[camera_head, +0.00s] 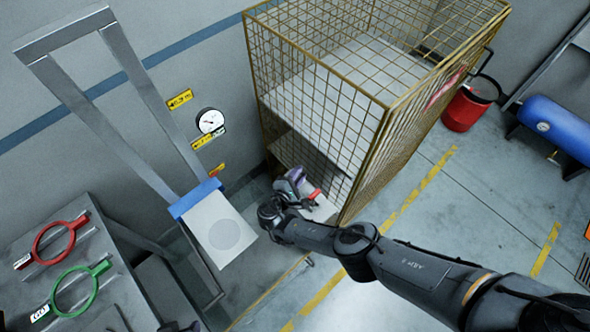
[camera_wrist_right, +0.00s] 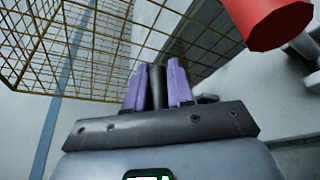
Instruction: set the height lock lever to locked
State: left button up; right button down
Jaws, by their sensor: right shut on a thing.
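My right gripper (camera_head: 297,177) reaches in at the lower opening of the wire cage, near its front left corner. In the right wrist view its two purple fingers (camera_wrist_right: 158,88) are closed on a dark upright rod (camera_wrist_right: 157,88), which looks like the height lock lever's grip. The fingers hide part of the rod, and I cannot read its setting. A red cylindrical handle (camera_head: 314,194) is close beside the gripper; it also shows large at the upper right of the wrist view (camera_wrist_right: 268,22). My left gripper is not clearly seen.
The yellow wire cage (camera_head: 388,110) rises right behind the gripper. A white plate with a blue edge (camera_head: 220,232) stands to its left. A grey bench with a red ring (camera_head: 40,258) and a green ring (camera_head: 60,308) is at lower left. A red bucket (camera_head: 462,112) and blue tank (camera_head: 558,130) are right.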

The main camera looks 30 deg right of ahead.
jog(key=shift+s+d+f+p, duration=0.1)
jog(key=shift+s+f+p, duration=0.1)
jog(key=shift+s, duration=0.15)
jog(key=shift+s+d+f+p, duration=0.1)
jog(key=shift+s+p, duration=0.1)
jog(key=shift+s, duration=0.15)
jog(key=shift+s+d+f, duration=0.15)
jog(key=shift+s+f, duration=0.25)
jog(key=shift+s, duration=0.15)
jog(key=c, duration=1.1)
grip_release()
jog(key=shift+o, duration=0.2)
